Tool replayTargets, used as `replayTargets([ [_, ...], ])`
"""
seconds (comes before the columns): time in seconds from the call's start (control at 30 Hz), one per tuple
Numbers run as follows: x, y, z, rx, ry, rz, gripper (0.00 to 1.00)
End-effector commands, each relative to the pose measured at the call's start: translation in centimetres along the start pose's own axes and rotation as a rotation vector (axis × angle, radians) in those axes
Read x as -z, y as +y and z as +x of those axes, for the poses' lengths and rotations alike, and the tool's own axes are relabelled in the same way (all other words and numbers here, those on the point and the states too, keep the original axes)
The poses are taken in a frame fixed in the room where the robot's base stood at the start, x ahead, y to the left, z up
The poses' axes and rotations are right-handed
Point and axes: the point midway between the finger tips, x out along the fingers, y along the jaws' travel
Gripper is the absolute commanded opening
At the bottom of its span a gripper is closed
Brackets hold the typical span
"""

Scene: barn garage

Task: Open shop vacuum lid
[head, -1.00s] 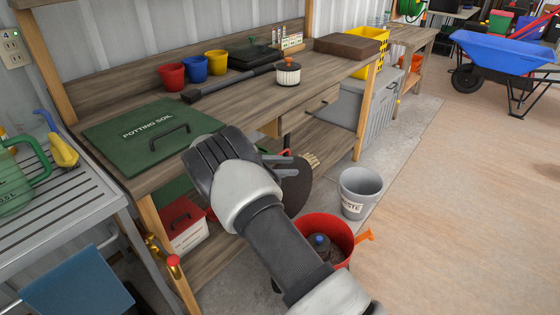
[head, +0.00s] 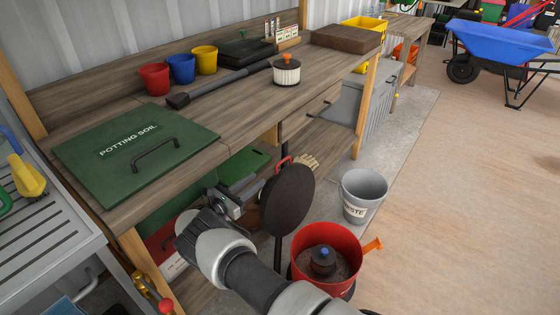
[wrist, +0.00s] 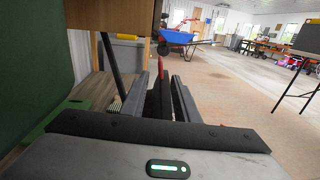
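The shop vacuum's red drum (head: 318,275) stands on the floor, open at the top, with a dark post with a blue tip inside. Its round dark lid (head: 289,200) stands nearly upright on the drum's far left side, with a red handle (head: 284,162) at its upper edge. My gripper (head: 250,190) is left of the lid, below the bench top, with its fingers pointing towards the lid. In the wrist view my gripper (wrist: 163,85) shows its fingers apart, and the dark lid (wrist: 159,98) appears edge-on in line with the gap. I cannot tell whether they touch.
The workbench (head: 235,125) with a green potting soil board (head: 110,170) is above and left of my gripper. A grey waste bin (head: 363,196) stands right of the lid. The floor further right is clear up to a blue wheelbarrow (head: 500,47).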

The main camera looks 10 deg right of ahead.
Motion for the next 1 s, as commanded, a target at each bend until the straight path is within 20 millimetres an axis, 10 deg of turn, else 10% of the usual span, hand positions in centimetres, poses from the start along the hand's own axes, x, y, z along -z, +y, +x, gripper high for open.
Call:
replayTargets([
  [0.6,0.3,-0.1,12.9,0.003,0.001,0.002,0.28],
  [1.0,0.0,0.0,15.1,0.001,0.001,0.001,0.28],
])
